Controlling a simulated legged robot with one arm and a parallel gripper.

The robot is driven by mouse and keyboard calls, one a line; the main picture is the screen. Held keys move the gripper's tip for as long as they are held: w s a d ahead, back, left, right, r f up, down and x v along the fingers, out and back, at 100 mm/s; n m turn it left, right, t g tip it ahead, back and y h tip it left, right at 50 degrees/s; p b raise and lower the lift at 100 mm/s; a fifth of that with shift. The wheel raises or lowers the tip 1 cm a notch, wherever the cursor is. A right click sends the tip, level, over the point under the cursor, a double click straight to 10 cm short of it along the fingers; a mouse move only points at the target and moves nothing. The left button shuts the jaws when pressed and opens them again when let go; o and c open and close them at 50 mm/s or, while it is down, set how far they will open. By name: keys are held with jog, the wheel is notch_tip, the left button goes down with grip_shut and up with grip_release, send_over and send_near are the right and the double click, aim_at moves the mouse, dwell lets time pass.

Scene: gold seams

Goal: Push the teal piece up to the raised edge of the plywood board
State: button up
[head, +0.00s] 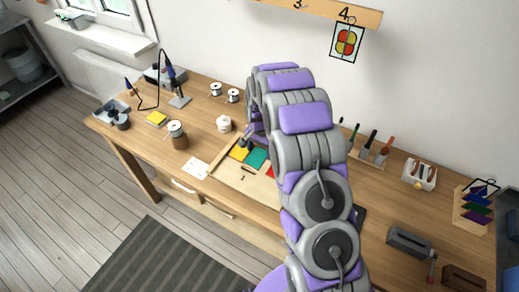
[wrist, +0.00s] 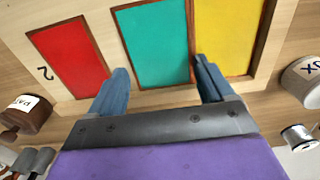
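The teal piece (wrist: 155,42) lies on the plywood board (wrist: 112,62) between a red piece (wrist: 68,60) and a yellow piece (wrist: 228,30) in the wrist view. In the head view the teal piece (head: 257,159) shows partly beside my arm, with the yellow piece (head: 239,153) to its left. My gripper (wrist: 162,75) is open, with one blue finger near the teal piece's lower left corner and the other at its right side by the yellow piece. Nothing is between the fingers except the teal piece's lower part; contact cannot be told.
A jar labelled UX (wrist: 303,80) and a wire spool (wrist: 298,137) stand at the right of the wrist view. A brown jar (wrist: 25,113) stands at the left. In the head view, a white card (head: 194,168) lies left of the board. My arm hides much of the bench's middle.

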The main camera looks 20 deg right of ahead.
aim_at(260, 154)
jog(key=shift+o, duration=0.3)
jog(key=shift+f, duration=0.1)
jog(key=shift+w+a+r, duration=0.1)
jog(key=shift+r, duration=0.1)
notch_tip(260, 154, up, 17)
jog(key=p, duration=0.3)
dwell(0.4)
